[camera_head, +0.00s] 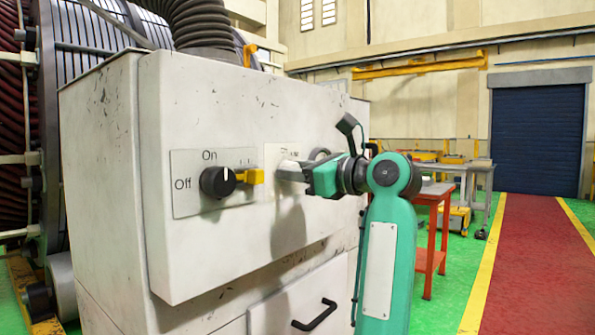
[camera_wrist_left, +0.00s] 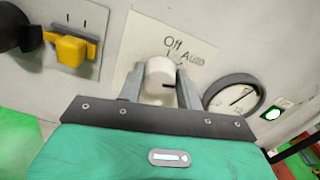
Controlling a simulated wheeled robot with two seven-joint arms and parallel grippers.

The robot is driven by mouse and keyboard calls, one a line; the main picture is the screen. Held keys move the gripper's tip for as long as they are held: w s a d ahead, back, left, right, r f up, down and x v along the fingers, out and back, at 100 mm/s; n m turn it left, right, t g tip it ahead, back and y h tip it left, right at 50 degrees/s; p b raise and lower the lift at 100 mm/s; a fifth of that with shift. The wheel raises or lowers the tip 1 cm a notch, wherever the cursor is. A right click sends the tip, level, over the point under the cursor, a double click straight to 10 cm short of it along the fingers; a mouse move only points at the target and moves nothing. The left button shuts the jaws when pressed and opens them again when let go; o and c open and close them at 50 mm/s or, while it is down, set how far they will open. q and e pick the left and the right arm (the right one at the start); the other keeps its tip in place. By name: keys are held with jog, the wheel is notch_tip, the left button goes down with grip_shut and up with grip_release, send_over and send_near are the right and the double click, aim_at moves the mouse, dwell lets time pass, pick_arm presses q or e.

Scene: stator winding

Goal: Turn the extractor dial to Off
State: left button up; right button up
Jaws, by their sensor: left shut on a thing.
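The extractor dial is a white round knob (camera_wrist_left: 160,78) on a pale label plate (camera_wrist_left: 122,75) marked "Off" and "Auto". A dark mark shows on the knob's lower right side in the left wrist view. My left gripper (camera_wrist_left: 160,88) is shut on this dial, one finger on each side. The plate (camera_head: 288,153) shows just above the fingers. My right gripper is not in view.
Left of the dial is a black On/Off knob (camera_head: 217,182) with a yellow lever (camera_head: 250,176) beside it. A round gauge (camera_wrist_left: 235,97) and a green-lit button (camera_wrist_left: 273,114) sit to the right. A black drawer handle (camera_head: 315,315) sticks out below.

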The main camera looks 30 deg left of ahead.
pick_arm(q)
jog(key=shift+s+f+n+b, duration=0.15)
jog(key=shift+n+b, duration=0.55)
jog(key=shift+n, duration=3.2)
jog(key=shift+f+n+b, duration=0.1)
jog(key=shift+n+b, duration=0.55)
jog(key=shift+n, duration=3.25)
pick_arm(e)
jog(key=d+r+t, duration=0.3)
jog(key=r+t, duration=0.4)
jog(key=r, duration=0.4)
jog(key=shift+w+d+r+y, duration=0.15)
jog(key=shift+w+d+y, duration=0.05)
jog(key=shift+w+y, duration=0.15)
pick_arm(q)
jog(key=o, duration=1)
jog(key=shift+d, duration=0.1)
